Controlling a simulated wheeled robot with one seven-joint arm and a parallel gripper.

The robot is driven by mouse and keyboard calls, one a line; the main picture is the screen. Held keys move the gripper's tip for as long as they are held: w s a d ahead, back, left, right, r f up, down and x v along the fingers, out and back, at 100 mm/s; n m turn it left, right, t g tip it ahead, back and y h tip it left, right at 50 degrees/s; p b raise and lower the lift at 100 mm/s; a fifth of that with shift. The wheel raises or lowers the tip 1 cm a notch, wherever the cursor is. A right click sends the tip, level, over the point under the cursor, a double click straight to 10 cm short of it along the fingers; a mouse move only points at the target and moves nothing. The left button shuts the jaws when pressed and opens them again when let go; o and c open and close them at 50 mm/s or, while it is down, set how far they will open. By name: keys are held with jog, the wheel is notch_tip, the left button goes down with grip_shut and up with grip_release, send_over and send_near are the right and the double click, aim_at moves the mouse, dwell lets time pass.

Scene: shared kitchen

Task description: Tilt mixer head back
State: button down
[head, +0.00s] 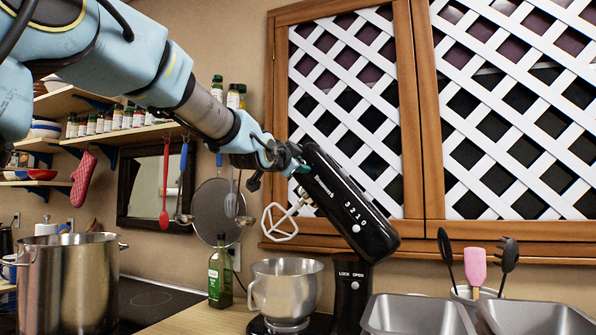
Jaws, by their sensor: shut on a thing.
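The black stand mixer's head (350,207) is tilted up at a steep angle, its front end raised to the left. It is hinged at the right on the black mixer stand (351,290), which is marked LOCK and OPEN. A pale flat beater (281,222) hangs from the head, clear above the steel mixing bowl (286,288). My gripper (292,162) is at the raised front end of the head and is shut on it. The fingertips are small and dark against the black head, so the exact contact is hard to see.
An olive-oil bottle (220,272) stands left of the bowl. A large steel pot (68,280) is on the cooktop at left. Metal trays (415,315) and a utensil holder (470,295) are at right. A lattice-front cabinet (345,110) stands close behind the mixer.

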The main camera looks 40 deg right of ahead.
jog(key=shift+w, duration=0.1)
jog(key=c, duration=0.6)
grip_release()
jog(key=shift+f, duration=0.1)
jog(key=shift+a, duration=0.1)
jog(key=v, duration=1)
jog(key=shift+s+a+b, duration=0.25)
jog(key=shift+b, duration=0.1)
